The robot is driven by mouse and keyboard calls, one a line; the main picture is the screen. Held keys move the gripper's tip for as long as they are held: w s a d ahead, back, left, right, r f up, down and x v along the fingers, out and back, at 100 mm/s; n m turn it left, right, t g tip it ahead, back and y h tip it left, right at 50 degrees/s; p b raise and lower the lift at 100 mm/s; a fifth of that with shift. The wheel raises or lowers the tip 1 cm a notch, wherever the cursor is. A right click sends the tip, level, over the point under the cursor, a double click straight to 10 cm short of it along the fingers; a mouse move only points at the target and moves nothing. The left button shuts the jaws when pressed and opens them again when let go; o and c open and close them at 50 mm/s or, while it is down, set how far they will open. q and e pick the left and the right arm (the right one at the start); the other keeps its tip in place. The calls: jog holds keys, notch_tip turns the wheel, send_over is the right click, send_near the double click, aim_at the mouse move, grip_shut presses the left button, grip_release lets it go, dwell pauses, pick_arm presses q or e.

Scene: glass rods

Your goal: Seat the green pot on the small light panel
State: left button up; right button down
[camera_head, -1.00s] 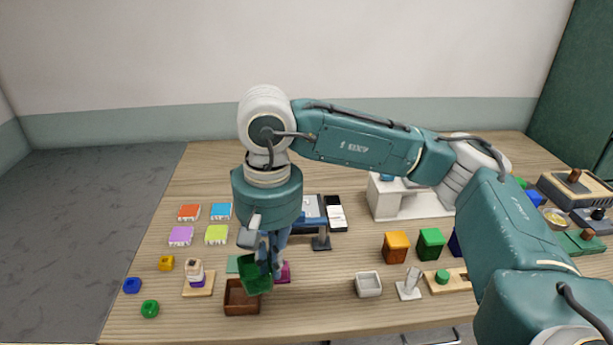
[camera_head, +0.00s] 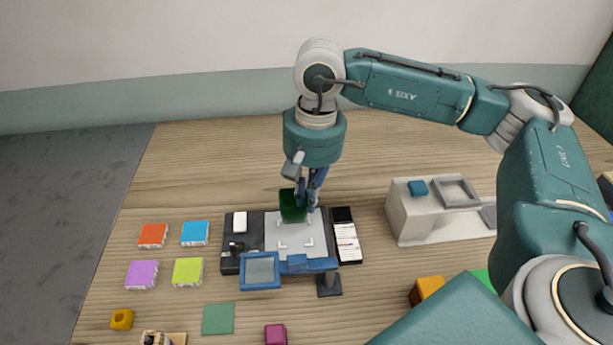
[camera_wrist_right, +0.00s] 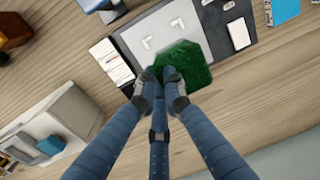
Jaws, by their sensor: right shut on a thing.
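The green pot (camera_head: 291,206) is dark green and square-sided. My right gripper (camera_head: 306,197) is shut on it, and it also shows in the right wrist view (camera_wrist_right: 188,62) beneath the fingers. The light grey panel (camera_head: 284,236) with white corner marks lies on a dark base in the middle of the table. The pot is over its back edge in the head view and covers one corner of the panel (camera_wrist_right: 160,30) in the wrist view. I cannot tell whether pot and panel touch. My left gripper is not in view.
A blue-framed screen (camera_head: 260,271) on a stand overhangs the panel's front. A black-and-white strip (camera_head: 346,238) lies right of it, with a grey machine (camera_head: 420,217) farther right. Several coloured blocks (camera_head: 188,271) lie left. The table behind the panel is clear.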

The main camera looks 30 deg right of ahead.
jog(key=shift+s+a+f+b, duration=0.15)
jog(key=shift+f+b, duration=0.2)
jog(key=shift+f, duration=0.5)
notch_tip(320, 180, down, 3)
jog(key=shift+f+b, duration=0.15)
jog(key=shift+b, duration=0.95)
jog(key=shift+f, duration=0.25)
jog(key=shift+f+b, duration=0.15)
jog(key=shift+b, duration=0.2)
jog(key=c, duration=1.8)
grip_release()
jog(key=shift+c, duration=0.2)
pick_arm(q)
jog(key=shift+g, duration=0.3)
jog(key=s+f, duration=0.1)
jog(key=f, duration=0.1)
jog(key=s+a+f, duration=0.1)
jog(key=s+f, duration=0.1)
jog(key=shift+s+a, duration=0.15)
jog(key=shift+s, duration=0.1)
pick_arm(e)
jog(key=shift+o, duration=0.2)
